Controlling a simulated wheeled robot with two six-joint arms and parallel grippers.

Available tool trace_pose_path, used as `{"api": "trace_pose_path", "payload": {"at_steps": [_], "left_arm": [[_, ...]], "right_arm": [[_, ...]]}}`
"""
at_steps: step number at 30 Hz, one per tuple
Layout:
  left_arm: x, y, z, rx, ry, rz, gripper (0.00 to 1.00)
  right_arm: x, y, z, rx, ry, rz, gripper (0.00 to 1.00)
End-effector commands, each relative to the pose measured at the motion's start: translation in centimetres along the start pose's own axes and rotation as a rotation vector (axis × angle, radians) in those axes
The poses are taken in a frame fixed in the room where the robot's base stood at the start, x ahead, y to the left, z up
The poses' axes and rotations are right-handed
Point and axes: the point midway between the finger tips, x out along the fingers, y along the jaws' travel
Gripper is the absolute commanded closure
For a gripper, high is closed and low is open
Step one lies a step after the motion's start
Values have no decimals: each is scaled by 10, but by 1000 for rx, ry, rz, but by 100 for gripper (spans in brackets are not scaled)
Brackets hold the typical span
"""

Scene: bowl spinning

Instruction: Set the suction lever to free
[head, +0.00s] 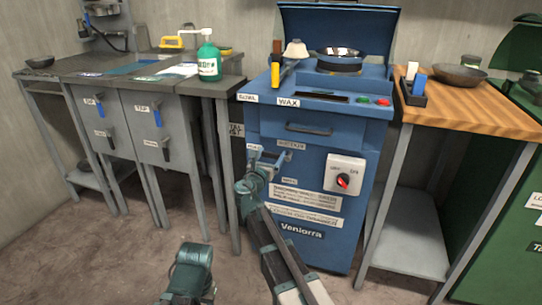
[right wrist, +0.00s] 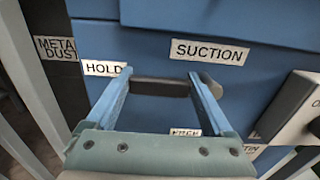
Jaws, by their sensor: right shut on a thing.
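The suction lever (right wrist: 160,87) is a dark bar on the blue machine's front (head: 318,130), lying about level under the SUCTION label (right wrist: 209,52). Its left end is by the HOLD label (right wrist: 103,68); a rounded grey end shows at its right. My right gripper (right wrist: 160,82) is shut on the lever, one blue finger at each side. In the head view the right gripper (head: 268,162) is at the machine's front and mostly covers the lever.
A grey bench (head: 162,86) stands to the left and a wooden-topped table (head: 480,107) to the right. Floor in front is clear.

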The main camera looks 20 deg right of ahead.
Motion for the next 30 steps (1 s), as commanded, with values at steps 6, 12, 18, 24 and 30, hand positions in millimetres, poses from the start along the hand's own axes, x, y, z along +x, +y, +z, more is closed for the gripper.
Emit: {"api": "trace_pose_path", "payload": {"at_steps": [6,12,18,24,30], "left_arm": [[0,0,0,0,0,0,51],[5,0,0,-1,0,0,51],[14,1,-1,-3,0,0,51],[25,2,-1,-5,0,0,51],[35,4,-2,-5,1,0,51]], "right_arm": [[0,0,0,-3,0,-1,100],[0,0,-5,-54,0,-1,100],[0,-1,-14,-186,0,-1,100],[0,-4,-25,-372,1,-1,100],[0,-9,-36,-562,1,-1,100]]}}
